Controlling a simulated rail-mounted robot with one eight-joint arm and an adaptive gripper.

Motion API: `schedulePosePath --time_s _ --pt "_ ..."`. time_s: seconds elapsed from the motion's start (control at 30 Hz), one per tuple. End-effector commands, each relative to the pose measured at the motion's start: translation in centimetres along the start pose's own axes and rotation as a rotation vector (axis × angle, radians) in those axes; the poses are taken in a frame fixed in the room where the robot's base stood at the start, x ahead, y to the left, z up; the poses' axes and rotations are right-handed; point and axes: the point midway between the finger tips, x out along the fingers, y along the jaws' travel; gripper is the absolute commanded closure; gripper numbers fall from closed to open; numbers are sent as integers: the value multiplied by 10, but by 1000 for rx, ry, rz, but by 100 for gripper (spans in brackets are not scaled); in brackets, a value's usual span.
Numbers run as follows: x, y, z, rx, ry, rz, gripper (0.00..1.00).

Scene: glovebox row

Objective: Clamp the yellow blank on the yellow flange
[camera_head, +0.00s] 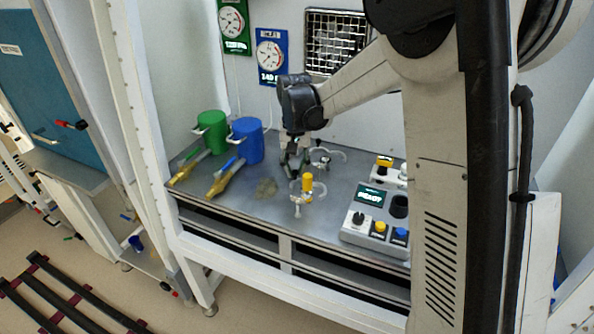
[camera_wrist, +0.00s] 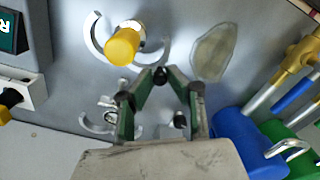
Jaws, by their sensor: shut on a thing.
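The yellow blank (camera_head: 307,183) is a short upright cylinder at the bench's middle; it also shows in the wrist view (camera_wrist: 122,46). It sits on a metal flange (camera_wrist: 138,32), which it partly hides. A pale curved clamp piece (camera_wrist: 92,40) lies around one side of the flange, apart from it on the other side. My gripper (camera_head: 291,172) is low over the bench, behind and left of the blank. In the wrist view my gripper's fingertips (camera_wrist: 162,75) meet on a small dark knob (camera_wrist: 160,73), close beside the flange. What the knob belongs to is hidden.
A second flange fitting (camera_head: 322,157) with a curved clamp stands behind the yellow one. Blue (camera_head: 247,140) and green (camera_head: 211,132) canisters and brass-coloured tools (camera_head: 222,180) are at left. A control box (camera_head: 375,225) is at right. A flat translucent patch (camera_head: 266,188) lies left of the blank.

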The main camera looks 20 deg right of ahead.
Motion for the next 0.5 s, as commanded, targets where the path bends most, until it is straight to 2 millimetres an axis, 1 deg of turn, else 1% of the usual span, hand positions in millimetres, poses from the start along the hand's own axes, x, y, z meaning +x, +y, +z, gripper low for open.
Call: schedulePosePath --time_s 0.3,0.5 --pt "2 -4 15 -298 0 0 100" --pt "1 -5 23 -467 0 0 100"
